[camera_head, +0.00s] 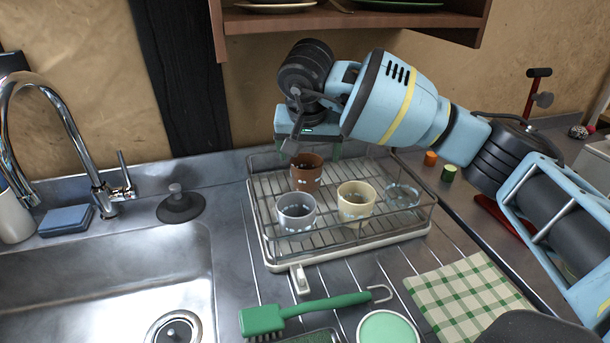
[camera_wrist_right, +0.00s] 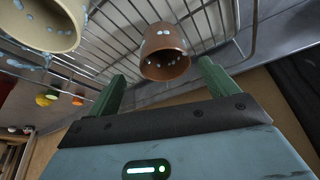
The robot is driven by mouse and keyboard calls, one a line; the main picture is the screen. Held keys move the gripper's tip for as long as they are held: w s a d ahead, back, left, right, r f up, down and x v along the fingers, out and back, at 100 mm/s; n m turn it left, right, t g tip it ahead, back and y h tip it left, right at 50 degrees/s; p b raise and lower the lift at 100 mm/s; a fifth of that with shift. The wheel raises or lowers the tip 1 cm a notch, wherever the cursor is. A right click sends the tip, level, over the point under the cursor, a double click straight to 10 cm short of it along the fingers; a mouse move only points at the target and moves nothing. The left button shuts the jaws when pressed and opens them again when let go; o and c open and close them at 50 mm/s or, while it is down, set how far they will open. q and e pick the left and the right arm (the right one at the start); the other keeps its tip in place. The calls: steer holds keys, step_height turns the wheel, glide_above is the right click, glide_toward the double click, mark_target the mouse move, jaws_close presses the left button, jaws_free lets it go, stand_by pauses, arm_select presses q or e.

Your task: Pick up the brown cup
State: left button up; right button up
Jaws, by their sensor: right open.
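The brown cup (camera_head: 306,171) stands in the dish rack (camera_head: 262,226) near its back left, behind a grey cup (camera_head: 297,212) and a cream cup (camera_head: 355,201). My right gripper (camera_head: 312,150) is above and just behind the brown cup in the head view. In the right wrist view the brown cup (camera_wrist_right: 165,52) is ahead of the two green fingers, between their lines, and the right gripper (camera_wrist_right: 160,85) is open and empty. The cream cup (camera_wrist_right: 45,22) shows at the upper left there. My left gripper is not in view.
A clear glass (camera_head: 402,195) stands at the rack's right. The rack's wire rim surrounds the cups. A wooden shelf (camera_head: 350,20) hangs above my right arm. The sink (camera_head: 110,285) and faucet (camera_head: 65,115) are left. A green brush (camera_head: 305,309) and checked cloth (camera_head: 465,292) lie in front.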

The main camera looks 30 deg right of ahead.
mark_target(307, 168)
steer(key=shift+x, duration=0.9)
steer(key=shift+w+b+x, duration=0.1)
steer(key=shift+b+x, duration=0.05)
steer(key=shift+x, duration=1.2)
steer(key=shift+w+b+x, duration=0.15)
steer(key=shift+x, duration=1.2)
steer(key=shift+a+r, duration=0.1)
steer(key=shift+a, duration=0.1)
steer(key=c, duration=1.1)
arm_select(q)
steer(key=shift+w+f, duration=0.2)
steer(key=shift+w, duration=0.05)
arm_select(e)
steer(key=shift+c, duration=0.2)
